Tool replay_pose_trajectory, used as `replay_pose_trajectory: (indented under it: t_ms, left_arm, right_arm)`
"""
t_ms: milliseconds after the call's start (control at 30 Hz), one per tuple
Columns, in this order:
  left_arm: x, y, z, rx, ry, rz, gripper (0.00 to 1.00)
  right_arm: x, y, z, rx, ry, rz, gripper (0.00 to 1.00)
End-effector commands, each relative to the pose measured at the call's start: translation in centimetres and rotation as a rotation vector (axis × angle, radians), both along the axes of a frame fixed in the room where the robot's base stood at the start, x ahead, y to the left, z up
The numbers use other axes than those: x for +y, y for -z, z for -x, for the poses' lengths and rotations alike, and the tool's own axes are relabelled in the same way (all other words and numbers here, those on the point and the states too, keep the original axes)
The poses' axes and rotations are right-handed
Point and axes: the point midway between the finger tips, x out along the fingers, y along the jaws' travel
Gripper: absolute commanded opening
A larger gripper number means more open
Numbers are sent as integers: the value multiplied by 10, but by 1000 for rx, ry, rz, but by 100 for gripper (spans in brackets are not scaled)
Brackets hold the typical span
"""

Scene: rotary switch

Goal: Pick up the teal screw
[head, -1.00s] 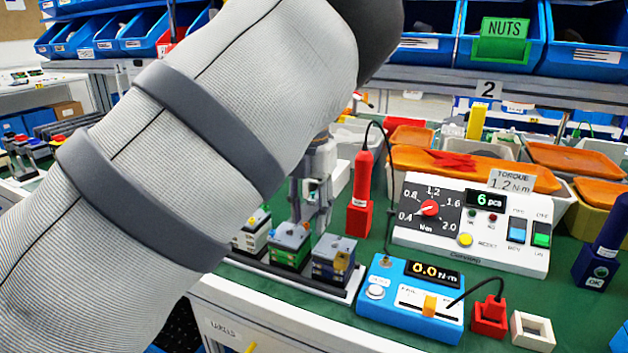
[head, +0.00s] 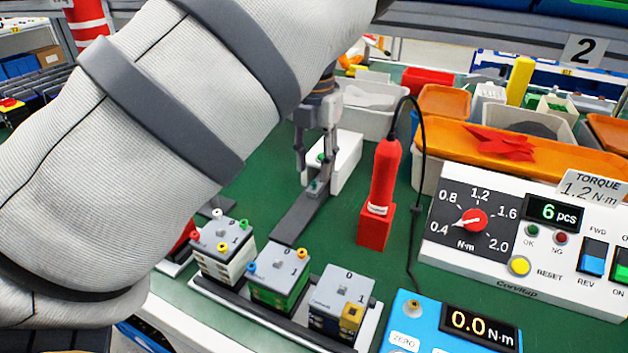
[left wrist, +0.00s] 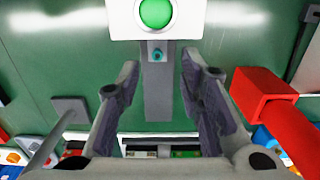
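The teal screw (left wrist: 157,54) sits at the end of a grey bar, beside the white box (left wrist: 122,18) with a green button in the left wrist view. In the head view the screw (head: 314,187) is a small teal spot low between my fingers, on the grey strip. My left gripper (left wrist: 160,62) is open, with one finger on each side of the bar and nothing clearly held. In the head view my left gripper (head: 315,165) points down over the strip. Whether the fingers touch the screw is not clear. My right gripper is not in view.
Three rotary switch blocks (head: 280,272) stand in a rack at the front. A red screwdriver in its holder (head: 376,228) stands just right of my gripper. The white torque controller (head: 560,262) and blue meter (head: 398,340) are further right. Green mat is free around the strip.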

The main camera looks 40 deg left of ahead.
Motion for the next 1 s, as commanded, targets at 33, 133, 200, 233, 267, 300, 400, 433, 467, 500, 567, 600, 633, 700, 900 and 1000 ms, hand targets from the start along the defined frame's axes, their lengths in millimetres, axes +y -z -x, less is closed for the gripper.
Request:
replay_pose_trajectory:
  t_ms: [33, 133, 200, 233, 267, 300, 400, 433, 467, 500, 567, 600, 633, 700, 900, 1000]
  left_arm:
    - [1, 11, 1, 4, -2, 1, 34]
    - [2, 29, 0, 3, -1, 1, 34]
    - [3, 37, 0, 1, -2, 0, 34]
    - [2, 39, 0, 0, -2, 1, 34]
    - [2, 40, 0, 0, -2, 1, 34]
    - [3, 41, 0, -1, -2, 1, 34]
    - [2, 40, 0, -2, -2, 0, 34]
    - [2, 40, 0, -2, -2, 0, 34]
    - [2, 40, 0, -2, -2, 0, 30]
    - [2, 40, 0, -2, -2, 0, 21]
    - [2, 40, 0, -2, -2, 0, 12]
    - [2, 40, 0, -2, -2, 0, 5]
    - [2, 40, 0, -2, -2, 0, 0]
    - [2, 40, 0, -2, -2, 0, 0]
    - [2, 40, 0, -2, -2, 0, 0]
    - [3, 39, -1, -2, -2, 0, 0]
  right_arm:
    - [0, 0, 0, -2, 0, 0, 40]
    - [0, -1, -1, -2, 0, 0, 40]
    - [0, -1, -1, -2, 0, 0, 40]
    - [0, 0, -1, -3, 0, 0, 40]
    - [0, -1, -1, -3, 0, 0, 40]
    - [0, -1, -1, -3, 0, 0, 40]
    - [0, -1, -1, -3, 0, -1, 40]
    - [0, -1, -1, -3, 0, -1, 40]
    - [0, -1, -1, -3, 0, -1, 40]
    - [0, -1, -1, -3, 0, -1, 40]
    - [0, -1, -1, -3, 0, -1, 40]
    - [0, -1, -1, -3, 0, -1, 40]
    - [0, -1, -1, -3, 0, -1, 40]
    - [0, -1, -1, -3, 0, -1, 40]
    - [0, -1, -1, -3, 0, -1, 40]
    - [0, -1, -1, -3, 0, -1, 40]
